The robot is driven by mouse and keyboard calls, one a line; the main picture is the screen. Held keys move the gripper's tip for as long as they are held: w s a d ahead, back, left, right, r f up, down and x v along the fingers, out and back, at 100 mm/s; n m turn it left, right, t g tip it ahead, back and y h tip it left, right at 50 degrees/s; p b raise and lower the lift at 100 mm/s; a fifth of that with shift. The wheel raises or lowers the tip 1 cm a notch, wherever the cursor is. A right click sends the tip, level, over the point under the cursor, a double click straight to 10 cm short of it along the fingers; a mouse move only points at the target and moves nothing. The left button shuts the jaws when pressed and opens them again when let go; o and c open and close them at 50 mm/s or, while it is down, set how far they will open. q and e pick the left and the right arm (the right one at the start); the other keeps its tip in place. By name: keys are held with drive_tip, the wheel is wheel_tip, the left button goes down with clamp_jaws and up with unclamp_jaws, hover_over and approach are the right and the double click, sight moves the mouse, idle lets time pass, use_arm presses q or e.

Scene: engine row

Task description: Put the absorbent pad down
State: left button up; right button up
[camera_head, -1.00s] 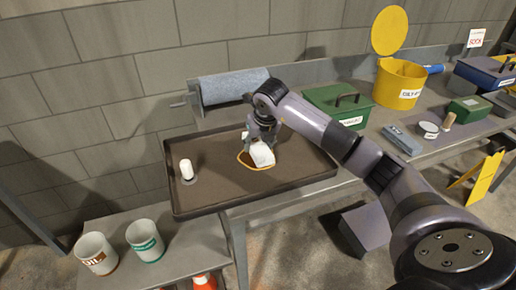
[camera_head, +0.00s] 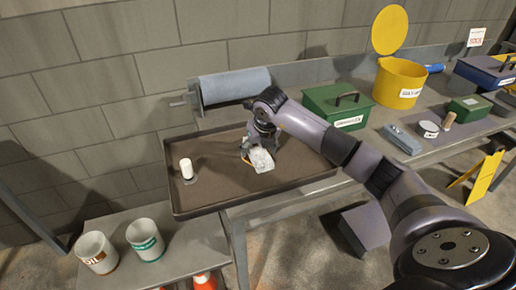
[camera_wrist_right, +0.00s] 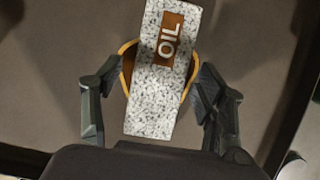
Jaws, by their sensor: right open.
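The absorbent pad (camera_head: 261,161) is a speckled grey-white block with a brown "OIL" label. In the right wrist view the pad (camera_wrist_right: 155,95) sits between the fingers of my right gripper (camera_wrist_right: 152,95), with a gap on each side. My right gripper (camera_head: 258,148) is open, low over the tray and close to the pad. The arm and hand hide part of the ring in the head view. My left gripper is not in view.
A white cylinder (camera_head: 187,169) stands at the tray's left. A blue roll (camera_head: 235,85) is behind the tray. A green box (camera_head: 338,106) and a yellow bin (camera_head: 400,84) stand to the right. Two cans (camera_head: 145,240) sit on a lower shelf. The tray's left half is mostly clear.

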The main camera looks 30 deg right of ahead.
drive_tip(key=v, duration=1.2)
drive_tip(key=shift+b, duration=0.35)
drive_tip(key=shift+s+f, duration=0.1)
drive_tip(key=shift+f, duration=0.05)
